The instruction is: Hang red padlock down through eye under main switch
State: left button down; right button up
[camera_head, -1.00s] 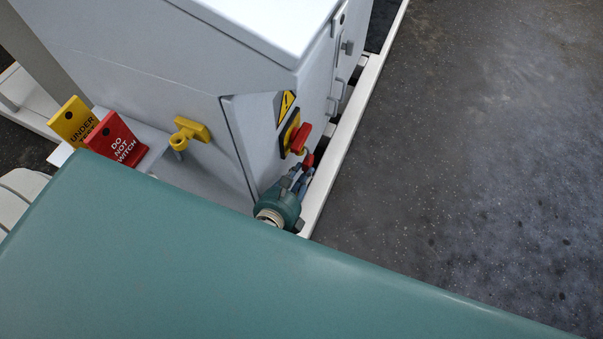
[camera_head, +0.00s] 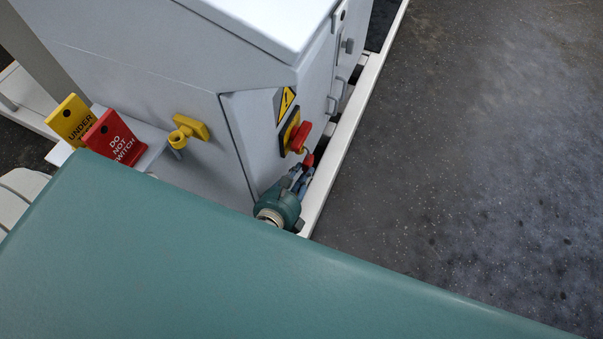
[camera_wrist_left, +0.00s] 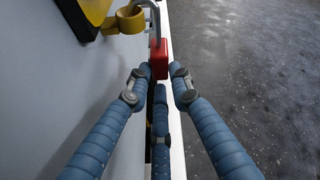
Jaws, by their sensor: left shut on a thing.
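The red padlock (camera_head: 309,160) is just below the main switch (camera_head: 301,137), a red handle on a yellow plate on the grey cabinet's side. My left gripper (camera_head: 300,178) is shut on the padlock from below. In the left wrist view, the red padlock body (camera_wrist_left: 158,60) sits upright at the fingertips of my left gripper (camera_wrist_left: 158,77), its grey shackle pointing up. The yellow eye (camera_wrist_left: 130,18) is beside the shackle, at its left. I cannot tell whether the shackle passes through the eye. My right gripper is not in view.
A yellow tag (camera_head: 69,118) and a red "DO NOT SWITCH" tag (camera_head: 113,138) stand at the left. A large green surface (camera_head: 200,260) fills the foreground. Floor (camera_head: 480,150) at the right is clear.

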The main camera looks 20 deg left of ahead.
pick_arm(q)
jog(key=c, duration=1.5)
grip_release()
jog(key=v, duration=1.2)
